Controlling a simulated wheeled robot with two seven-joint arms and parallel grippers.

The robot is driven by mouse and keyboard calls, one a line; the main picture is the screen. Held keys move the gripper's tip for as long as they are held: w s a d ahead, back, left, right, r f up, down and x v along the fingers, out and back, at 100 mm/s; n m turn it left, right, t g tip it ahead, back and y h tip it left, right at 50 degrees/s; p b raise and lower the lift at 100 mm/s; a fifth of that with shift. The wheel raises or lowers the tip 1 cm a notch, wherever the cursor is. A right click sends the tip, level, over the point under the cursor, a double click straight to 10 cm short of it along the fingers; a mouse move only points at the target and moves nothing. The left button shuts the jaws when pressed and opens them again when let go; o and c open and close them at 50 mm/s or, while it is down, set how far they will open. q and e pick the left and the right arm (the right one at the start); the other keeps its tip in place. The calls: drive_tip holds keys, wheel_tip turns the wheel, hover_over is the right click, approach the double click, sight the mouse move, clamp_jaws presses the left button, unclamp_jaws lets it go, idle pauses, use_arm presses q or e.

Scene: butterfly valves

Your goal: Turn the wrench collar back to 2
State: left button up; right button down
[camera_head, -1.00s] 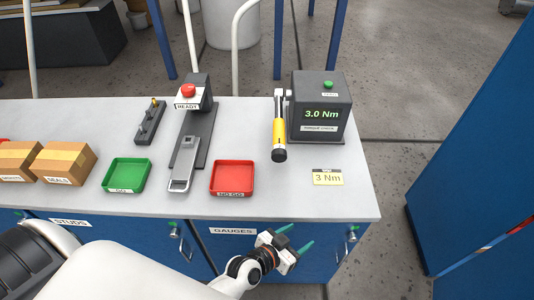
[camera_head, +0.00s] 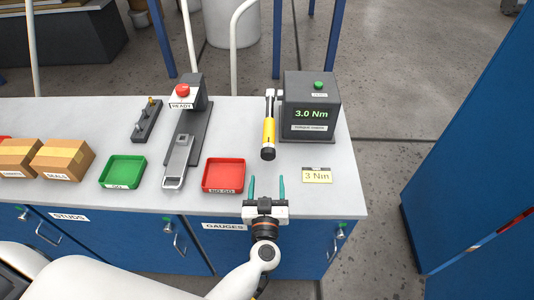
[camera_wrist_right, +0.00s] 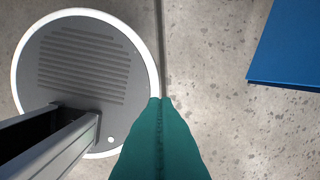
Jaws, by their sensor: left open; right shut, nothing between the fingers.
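The torque wrench (camera_head: 269,127) with a yellow collar and black end is mounted on the left side of the dark torque checker (camera_head: 310,108), its handle pointing toward the front of the bench. The checker's display reads 3.0 Nm. A yellow card (camera_head: 317,176) reading 3 Nm lies in front of it. My left gripper (camera_head: 267,187) is open and empty at the bench's front edge, its teal fingers pointing away toward the wrench, apart from it. My right gripper (camera_wrist_right: 160,105) shows only in the right wrist view, shut and empty above the floor.
A red NO GO tray (camera_head: 224,175) and a green GO tray (camera_head: 122,172) stand left of the wrench.

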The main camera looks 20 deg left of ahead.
sight(268, 157)
use_arm(q)
drive_tip(key=p+x, duration=0.1)
drive_tip(key=x, duration=0.8)
drive_tip(key=shift+w, duration=0.25)
drive_tip(key=shift+w+a, duration=0.2)
drive_tip(key=shift+w, duration=0.3)
use_arm(e)
drive_tip(key=shift+a+r, duration=0.65)
drive_tip(key=shift+r, duration=0.15)
use_arm(q)
drive_tip(key=shift+c, duration=0.9)
drive_tip(key=c, duration=0.8)
use_arm(e)
drive_tip(key=shift+d, duration=0.3)
